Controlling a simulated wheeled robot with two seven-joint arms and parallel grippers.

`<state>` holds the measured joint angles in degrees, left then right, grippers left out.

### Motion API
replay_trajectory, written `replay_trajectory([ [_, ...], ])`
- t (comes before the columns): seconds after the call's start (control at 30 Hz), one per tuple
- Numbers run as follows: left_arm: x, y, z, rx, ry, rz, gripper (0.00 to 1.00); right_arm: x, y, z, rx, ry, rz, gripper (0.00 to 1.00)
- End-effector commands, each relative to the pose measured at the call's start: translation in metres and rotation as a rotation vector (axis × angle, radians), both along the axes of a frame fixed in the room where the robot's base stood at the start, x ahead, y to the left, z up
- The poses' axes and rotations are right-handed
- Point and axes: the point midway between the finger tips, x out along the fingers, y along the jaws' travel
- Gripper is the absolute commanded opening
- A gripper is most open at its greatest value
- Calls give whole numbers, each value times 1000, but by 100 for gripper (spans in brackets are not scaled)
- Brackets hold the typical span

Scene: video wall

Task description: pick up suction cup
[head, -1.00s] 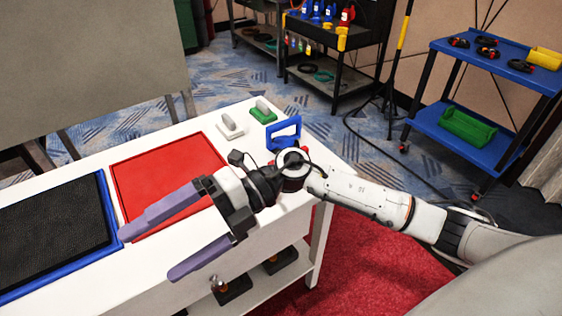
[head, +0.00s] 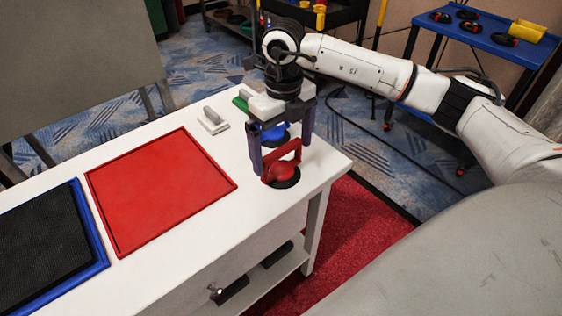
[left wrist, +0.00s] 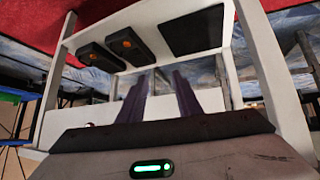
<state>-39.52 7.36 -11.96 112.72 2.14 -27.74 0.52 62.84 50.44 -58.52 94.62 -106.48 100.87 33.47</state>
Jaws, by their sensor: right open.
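A red suction cup (head: 284,171) with a raised handle and dark round base stands on the white table near its right end. My right gripper (head: 281,155) points down over it, open, with one purple finger on each side of the handle. Whether the fingers touch the handle cannot be told. A blue suction cup (head: 273,134) stands just behind, partly hidden by the gripper. My left gripper (left wrist: 160,85) shows only in the left wrist view, its two purple fingers apart and empty, facing the table's lower shelf.
The white table (head: 190,255) also holds a red tray (head: 160,185), a blue-rimmed tray with a black mat (head: 104,262), a white-grey handled block (head: 212,122) and a green one (head: 240,100). Dark items lie on the lower shelf (left wrist: 105,58). A blue cart (head: 480,38) stands at the back right.

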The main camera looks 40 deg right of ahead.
Motion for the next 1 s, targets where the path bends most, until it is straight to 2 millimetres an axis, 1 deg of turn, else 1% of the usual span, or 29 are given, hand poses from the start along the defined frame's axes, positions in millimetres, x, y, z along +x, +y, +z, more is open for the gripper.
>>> replay_trajectory([
  [0.17,-2,0,0,0,5,0,31,4,-1,-21,2,3,0,100],
  [0.3,-1,0,0,0,4,2,31,7,-2,-42,2,4,1,100],
  [0.37,-1,1,1,0,4,2,31,7,-2,-48,2,2,1,100],
  [0.47,-1,1,1,0,3,2,31,7,-2,-52,2,1,1,100],
  [0.67,0,1,1,0,1,3,31,8,-2,-53,2,0,1,100],
  [0.9,4,1,3,1,-6,3,31,8,-2,-52,2,0,1,60],
  [1.0,4,1,4,1,-7,3,31,8,-2,-51,3,-2,1,59],
])
